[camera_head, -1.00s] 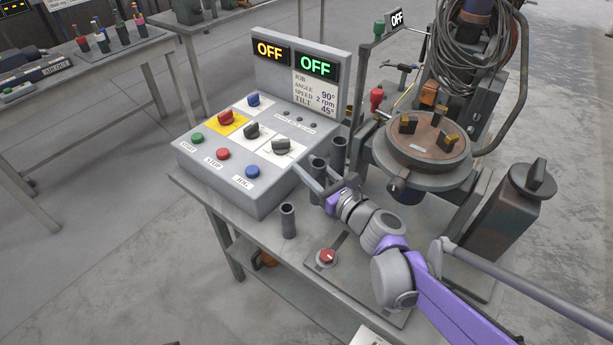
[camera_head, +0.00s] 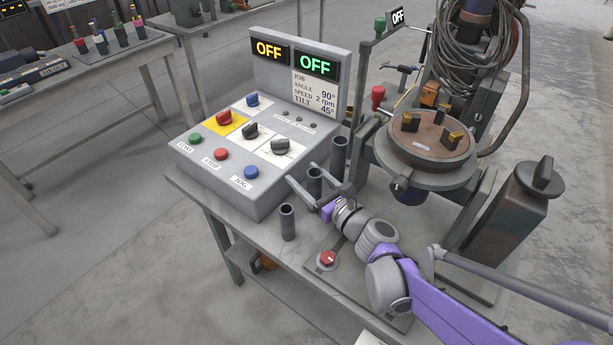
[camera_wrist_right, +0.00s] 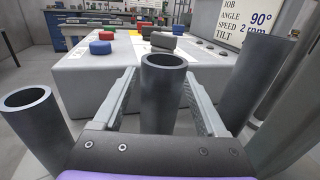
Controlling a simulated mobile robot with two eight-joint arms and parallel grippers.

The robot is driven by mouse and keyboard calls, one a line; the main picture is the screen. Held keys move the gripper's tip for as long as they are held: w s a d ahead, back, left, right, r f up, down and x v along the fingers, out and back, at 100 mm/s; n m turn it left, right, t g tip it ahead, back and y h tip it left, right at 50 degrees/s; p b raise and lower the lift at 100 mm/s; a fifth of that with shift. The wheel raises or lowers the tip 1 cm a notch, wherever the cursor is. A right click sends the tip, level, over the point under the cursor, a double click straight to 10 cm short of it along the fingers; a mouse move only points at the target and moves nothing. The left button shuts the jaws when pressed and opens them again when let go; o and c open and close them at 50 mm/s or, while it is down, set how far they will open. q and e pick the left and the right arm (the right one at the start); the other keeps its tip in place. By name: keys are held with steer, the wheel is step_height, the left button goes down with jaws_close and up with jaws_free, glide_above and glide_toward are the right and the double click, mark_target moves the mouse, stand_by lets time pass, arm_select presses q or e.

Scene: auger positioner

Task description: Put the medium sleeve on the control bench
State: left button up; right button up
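Three dark grey open sleeves stand upright on the control bench (camera_head: 262,262). The short sleeve (camera_head: 288,222) is nearest the front, the medium sleeve (camera_head: 314,183) is in the middle, and the tall sleeve (camera_head: 339,157) is behind. My right gripper (camera_head: 301,172) is open, its fingers on either side of the medium sleeve. In the right wrist view the medium sleeve (camera_wrist_right: 163,95) stands between the two spread fingers (camera_wrist_right: 162,92), with gaps on both sides. The short sleeve (camera_wrist_right: 35,120) is outside the left finger, the tall sleeve (camera_wrist_right: 258,85) outside the right. My left gripper is not in view.
The control box (camera_head: 225,180) with buttons and knobs stands just beyond the fingertips. A red button (camera_head: 326,259) sits near the bench's front. The positioner's round table (camera_head: 425,140) is at the right. The bench strip left of the short sleeve is clear.

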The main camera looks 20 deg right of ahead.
steer(key=shift+r, duration=0.15)
steer(key=shift+s+d, duration=0.1)
steer(key=shift+s, duration=0.1)
steer(key=p+v, duration=0.1)
steer(key=v, duration=0.9)
steer(key=shift+s+d, duration=0.15)
steer(key=shift+s, duration=0.15)
steer(key=shift+s+d+p, duration=0.15)
steer(key=shift+s+p, duration=0.15)
steer(key=shift+s, duration=0.2)
